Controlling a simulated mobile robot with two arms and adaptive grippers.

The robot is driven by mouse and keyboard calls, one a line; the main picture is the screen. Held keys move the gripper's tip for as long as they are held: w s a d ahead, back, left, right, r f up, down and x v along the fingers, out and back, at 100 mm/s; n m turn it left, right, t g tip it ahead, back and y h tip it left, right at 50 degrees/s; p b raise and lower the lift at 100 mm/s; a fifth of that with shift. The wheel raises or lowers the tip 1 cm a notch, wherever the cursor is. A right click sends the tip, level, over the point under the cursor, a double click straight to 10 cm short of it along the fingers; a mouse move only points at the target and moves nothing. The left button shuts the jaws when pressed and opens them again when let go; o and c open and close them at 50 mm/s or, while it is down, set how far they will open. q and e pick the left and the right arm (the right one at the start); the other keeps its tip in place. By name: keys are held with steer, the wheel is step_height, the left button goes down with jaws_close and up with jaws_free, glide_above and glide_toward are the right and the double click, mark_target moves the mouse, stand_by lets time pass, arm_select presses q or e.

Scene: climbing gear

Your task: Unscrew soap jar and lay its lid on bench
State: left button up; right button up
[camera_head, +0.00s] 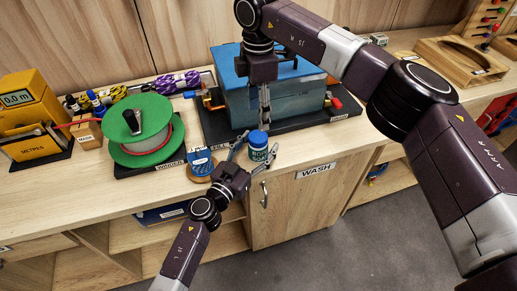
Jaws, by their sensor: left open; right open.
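The soap jar (257,153) is a small jar with a pale label and a blue lid (258,138). It stands upright near the bench's front edge, above the WASH label, with its lid on. My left gripper (255,151) reaches in from the front, its open fingers on either side of the jar. I cannot tell whether they touch it. My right gripper (264,122) points down just above and behind the lid. Its fingers look close together from this angle, and a small gap to the lid seems to show.
A blue-lidded wash tank (290,98) on a black tray stands behind the jar. Clear bench (345,150) extends right of the jar.

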mark_target(258, 136)
arm_select(q)
steer(key=shift+s+a+r, duration=0.1)
steer(key=shift+s, duration=0.05)
arm_select(e)
steer(key=shift+s+a+r, duration=0.15)
steer(key=shift+s+a, duration=0.05)
arm_select(q)
steer(key=c, duration=0.7)
arm_select(e)
steer(key=shift+w+d, duration=0.15)
steer(key=shift+w, duration=0.05)
arm_select(q)
jaws_close()
arm_select(e)
steer(key=shift+s, duration=0.1)
steer(key=m, duration=0.4)
steer(key=shift+s+f, duration=0.1)
steer(key=shift+f, duration=0.1)
steer(key=shift+m, duration=0.3)
steer(key=shift+f, duration=3.9)
